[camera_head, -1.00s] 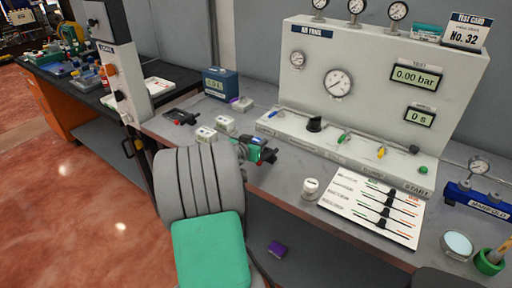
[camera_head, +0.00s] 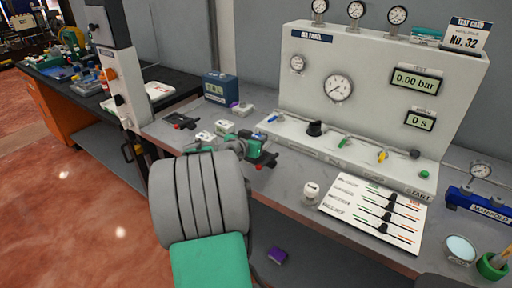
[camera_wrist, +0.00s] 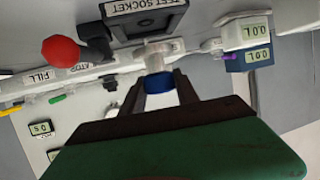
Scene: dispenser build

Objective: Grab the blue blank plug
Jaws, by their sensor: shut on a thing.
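In the wrist view, the blue blank plug (camera_wrist: 158,83) is between the two dark fingers of my gripper (camera_wrist: 159,90), which are shut on it. A pale cylindrical part lies just beyond the blue part; I cannot tell whether it belongs to the plug. A dark block labelled TEST SOCKET (camera_wrist: 145,22) is close beyond that. In the head view, my gripper (camera_head: 253,148) is low over the bench, left of the panel's front ledge. The plug cannot be made out there.
The gauge panel (camera_head: 380,115) stands along the back of the bench. A white card with sliders (camera_head: 372,215) and a small white jar (camera_head: 311,192) lie to the right. Small pale blocks (camera_head: 224,127) and a blue display box (camera_head: 219,88) stand behind. A red knob (camera_wrist: 60,51) is near the socket.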

